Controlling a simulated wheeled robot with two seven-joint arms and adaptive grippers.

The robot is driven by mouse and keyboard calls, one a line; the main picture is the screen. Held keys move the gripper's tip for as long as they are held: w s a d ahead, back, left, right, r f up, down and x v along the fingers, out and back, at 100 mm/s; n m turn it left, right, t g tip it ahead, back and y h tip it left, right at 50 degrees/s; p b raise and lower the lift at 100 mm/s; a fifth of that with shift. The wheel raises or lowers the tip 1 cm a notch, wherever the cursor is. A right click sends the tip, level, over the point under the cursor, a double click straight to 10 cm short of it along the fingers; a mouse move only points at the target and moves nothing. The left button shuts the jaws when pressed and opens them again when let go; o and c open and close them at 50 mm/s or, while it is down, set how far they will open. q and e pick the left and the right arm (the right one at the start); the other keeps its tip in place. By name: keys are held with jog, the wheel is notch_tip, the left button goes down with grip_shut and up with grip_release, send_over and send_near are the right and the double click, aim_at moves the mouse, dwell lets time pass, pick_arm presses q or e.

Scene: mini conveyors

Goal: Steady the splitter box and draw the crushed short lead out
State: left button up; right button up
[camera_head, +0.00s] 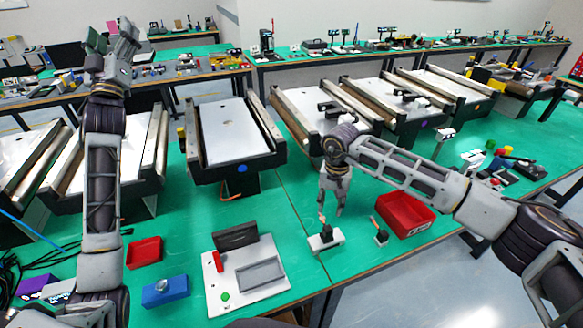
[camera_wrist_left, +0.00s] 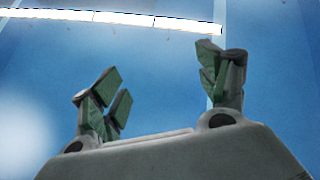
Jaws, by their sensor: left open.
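A small white box with a dark top (camera_head: 325,241), which looks like the splitter box, stands on the green table near its front edge. A short orange-tipped piece (camera_head: 322,218) rises from it; whether this is the crushed lead is too small to tell. My right gripper (camera_head: 332,212) points down just above this box, fingers apart, one finger close to the orange tip; contact cannot be told. My left gripper (camera_head: 112,32) is raised high at the upper left, far from the box. Its open, empty green fingers show in the left wrist view (camera_wrist_left: 160,90).
A small black block with an orange lead (camera_head: 381,238) stands right of the white box, beside a red bin (camera_head: 405,214). A grey tray (camera_head: 247,278), blue box (camera_head: 166,291) and red tray (camera_head: 144,252) lie left. Mini conveyors (camera_head: 236,135) line the back.

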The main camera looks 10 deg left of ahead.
pick_arm(q)
jog(key=w+d+f+m+h, duration=0.1)
jog(key=w+d+f+h, duration=0.25)
jog(key=d, duration=0.35)
jog(key=w+d+f+m+h, duration=0.1)
jog(key=w+d+f+h, duration=0.1)
jog(key=d+h, duration=0.3)
jog(key=w+d+f+m+g+h, duration=0.2)
jog(key=d+f+m+g+h, duration=0.25)
jog(key=d+f, duration=1.3)
jog(key=m+g+h, duration=0.8)
jog(key=m+g, duration=0.4)
send_near(322, 238)
jog(key=shift+n+v, duration=0.25)
jog(key=shift+v, duration=0.6)
jog(key=shift+w+r, duration=0.1)
jog(key=shift+r, duration=0.05)
jog(key=shift+w+d, duration=0.1)
jog(key=shift+f+x, duration=0.1)
jog(key=shift+x, duration=3.3)
jog(key=shift+f+x, duration=0.15)
jog(key=shift+x, duration=3.2)
